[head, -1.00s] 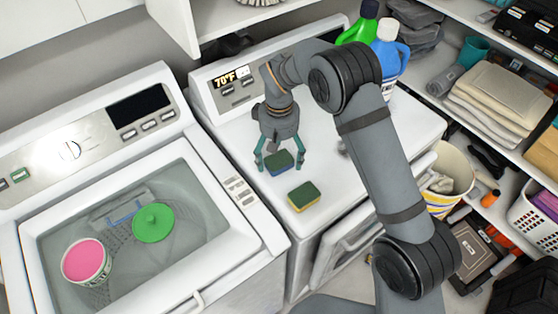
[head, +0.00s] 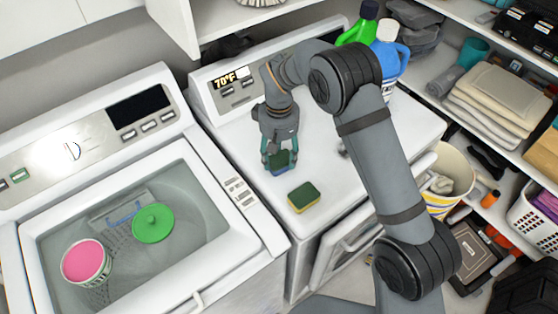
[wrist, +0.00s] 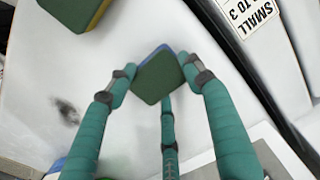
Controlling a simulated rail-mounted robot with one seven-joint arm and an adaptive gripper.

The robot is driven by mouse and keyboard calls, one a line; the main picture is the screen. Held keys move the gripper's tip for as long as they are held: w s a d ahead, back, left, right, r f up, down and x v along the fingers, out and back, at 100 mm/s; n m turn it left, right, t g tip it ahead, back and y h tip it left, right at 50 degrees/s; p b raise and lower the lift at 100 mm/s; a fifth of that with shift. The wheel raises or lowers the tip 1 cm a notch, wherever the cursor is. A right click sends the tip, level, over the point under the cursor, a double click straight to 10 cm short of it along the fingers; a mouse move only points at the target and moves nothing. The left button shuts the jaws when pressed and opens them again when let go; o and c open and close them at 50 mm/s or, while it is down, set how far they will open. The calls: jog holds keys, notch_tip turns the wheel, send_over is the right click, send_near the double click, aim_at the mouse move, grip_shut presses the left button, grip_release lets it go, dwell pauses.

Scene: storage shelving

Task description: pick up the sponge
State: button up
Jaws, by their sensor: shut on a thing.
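A sponge with a dark green top and a blue underside (head: 279,167) is on the white top of the dryer. My gripper (head: 280,158) is shut on this sponge, with its teal fingers on either side of it. In the wrist view the sponge (wrist: 158,77) sits between the fingertips of my gripper (wrist: 160,80). A second sponge, green over yellow (head: 304,197), lies on the dryer top nearer the front edge. Part of it also shows at the top left of the wrist view (wrist: 72,12).
A washer with a clear lid (head: 200,235) stands to the left, with a pink-topped container (head: 86,262) and a green lid (head: 153,223) seen in it. A green bottle (head: 358,30) and a blue bottle (head: 388,55) stand at the dryer's back right. Shelves line the right.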

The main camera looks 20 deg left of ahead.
aim_at(279, 159)
jog(key=shift+r+b, duration=0.3)
jog(key=shift+r, duration=0.2)
notch_tip(279, 159, up, 3)
jog(key=shift+w+a+f+b, duration=0.1)
jog(key=shift+f+b, duration=0.1)
jog(key=shift+b, duration=0.35)
jog(key=s+d+r+b, duration=0.3)
jog(key=s+d+r, duration=0.3)
jog(key=d, duration=0.4)
jog(key=shift+d+r+b, duration=0.15)
jog(key=shift+r+b, duration=0.25)
jog(key=shift+r, duration=0.3)
jog(key=shift+o, duration=0.5)
jog(key=shift+c, duration=1.3)
